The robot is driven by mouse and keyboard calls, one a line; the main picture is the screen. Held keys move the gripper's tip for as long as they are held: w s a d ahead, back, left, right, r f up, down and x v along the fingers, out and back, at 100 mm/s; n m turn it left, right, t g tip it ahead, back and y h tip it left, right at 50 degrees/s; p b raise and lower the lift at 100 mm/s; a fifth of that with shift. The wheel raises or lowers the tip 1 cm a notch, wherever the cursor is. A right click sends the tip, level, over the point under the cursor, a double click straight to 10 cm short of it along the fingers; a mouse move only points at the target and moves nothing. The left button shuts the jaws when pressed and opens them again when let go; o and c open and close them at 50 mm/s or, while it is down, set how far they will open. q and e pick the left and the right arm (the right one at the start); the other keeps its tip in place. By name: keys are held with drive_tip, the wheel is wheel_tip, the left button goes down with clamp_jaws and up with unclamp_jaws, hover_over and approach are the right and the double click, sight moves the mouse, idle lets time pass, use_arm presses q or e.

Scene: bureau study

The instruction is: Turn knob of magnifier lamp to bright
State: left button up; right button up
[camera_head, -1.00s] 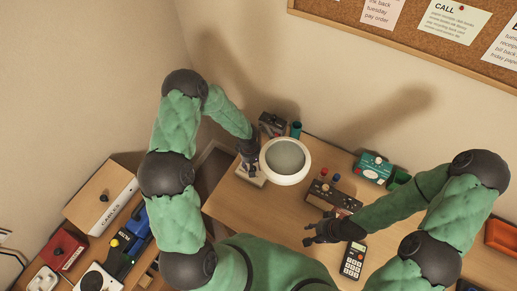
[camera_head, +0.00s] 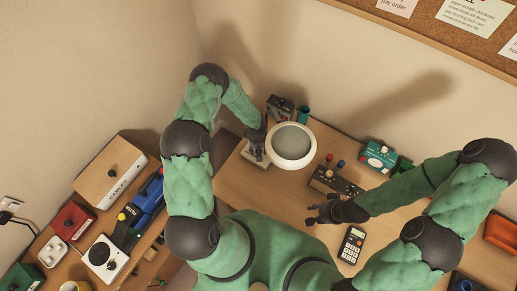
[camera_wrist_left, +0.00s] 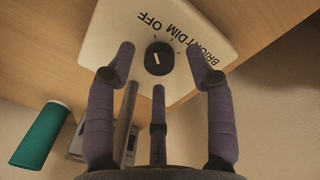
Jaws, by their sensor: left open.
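The magnifier lamp (camera_head: 311,146) shows as a white ring around a grey lens on the desk. Its pale base (camera_wrist_left: 205,22) carries a dark round knob (camera_wrist_left: 158,58) with a white pointer mark, beside the words OFF, DIM and BRIGHT. I cannot tell surely which word the pointer faces. My left gripper (camera_head: 257,150) is over the base, left of the ring. In the left wrist view the open left gripper (camera_wrist_left: 163,62) has fingers spread around the knob; contact is not clear. My right gripper (camera_head: 314,213) is open and empty over the desk, near the calculator.
A dark control box (camera_head: 333,182) with red and blue knobs, a green device (camera_head: 378,155) and a calculator (camera_head: 352,244) are on the desk. A teal cup (camera_head: 303,114) stands behind the lamp. A side surface at left holds a cables box (camera_head: 110,172) and several devices.

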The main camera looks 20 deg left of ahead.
use_arm(q)
drive_tip(key=shift+f, duration=0.55)
clamp_jaws()
